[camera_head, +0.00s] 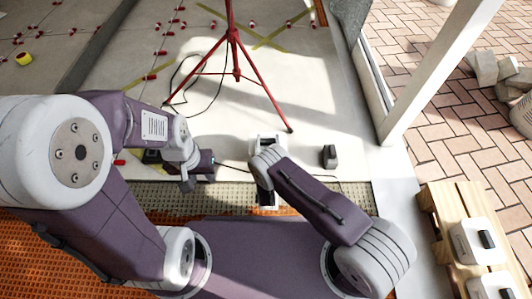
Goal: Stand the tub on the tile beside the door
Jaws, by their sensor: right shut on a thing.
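My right gripper (268,183) is over the front edge of the pale tiled floor (310,120), and my own wrist hides much of it. A white shape (268,137) shows just behind that wrist; it looks like the tub in the grip, but most of it is covered. I cannot tell whether it touches the floor. My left gripper (194,172) is low over the floor to the left, and its jaws are too small to read. The white door frame (435,75) stands at the right edge of the tiles.
A red tripod (233,38) with a loose black cable stands behind the grippers. A small dark block (330,156) sits on the tiles to the right. A wooden pallet (440,205) at lower right carries white tubs (470,243). Red tile clips and yellow tape lie further left.

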